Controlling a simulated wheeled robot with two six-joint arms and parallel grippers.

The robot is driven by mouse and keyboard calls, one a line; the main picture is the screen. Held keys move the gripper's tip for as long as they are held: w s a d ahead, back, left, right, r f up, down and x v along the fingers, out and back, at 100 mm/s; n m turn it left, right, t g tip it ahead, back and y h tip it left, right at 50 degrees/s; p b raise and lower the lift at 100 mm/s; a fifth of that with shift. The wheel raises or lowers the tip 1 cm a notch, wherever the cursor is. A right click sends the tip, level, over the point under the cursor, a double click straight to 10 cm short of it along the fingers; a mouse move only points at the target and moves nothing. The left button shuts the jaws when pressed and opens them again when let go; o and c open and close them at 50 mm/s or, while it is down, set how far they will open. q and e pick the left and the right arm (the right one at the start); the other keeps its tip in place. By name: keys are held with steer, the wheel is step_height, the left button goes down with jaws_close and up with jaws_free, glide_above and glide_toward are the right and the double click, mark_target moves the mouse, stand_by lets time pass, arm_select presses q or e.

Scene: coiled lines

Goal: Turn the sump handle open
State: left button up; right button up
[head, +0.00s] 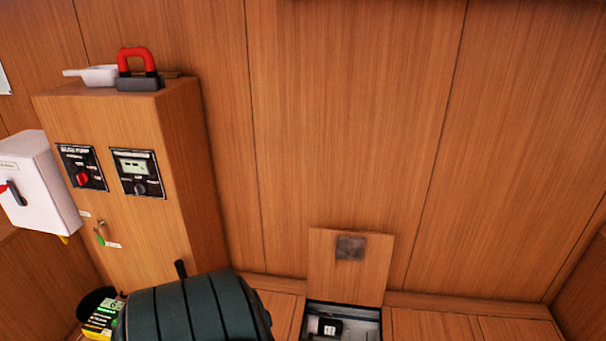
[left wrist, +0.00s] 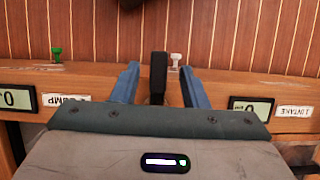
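In the left wrist view my left gripper (left wrist: 160,68) has its two blue fingers apart. An upright black bar (left wrist: 158,76) stands between them, with a visible gap to each finger; I cannot tell whether it is a handle. A green handle (left wrist: 57,54) stands left of the fingers, near a label (left wrist: 64,100) that seems to read SUMP. A white handle (left wrist: 176,61) stands just beyond the right fingertip, on the side of the INTAKE label (left wrist: 292,111). In the head view my dark green wrist casing hides the fingers. My right gripper is in neither view.
A wooden cabinet (head: 150,220) with two control panels stands at the left, beside a white switch box (head: 40,185). A red-shackled padlock (head: 137,68) and a white scoop (head: 92,75) lie on top. An open hatch (head: 371,323) is right of my arm.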

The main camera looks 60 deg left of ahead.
arm_select(q)
steer(key=shift+r, duration=0.1)
steer(key=p+v, duration=0.1)
steer(key=v, duration=0.9)
steer(key=shift+r, duration=0.3)
steer(key=shift+a, duration=0.1)
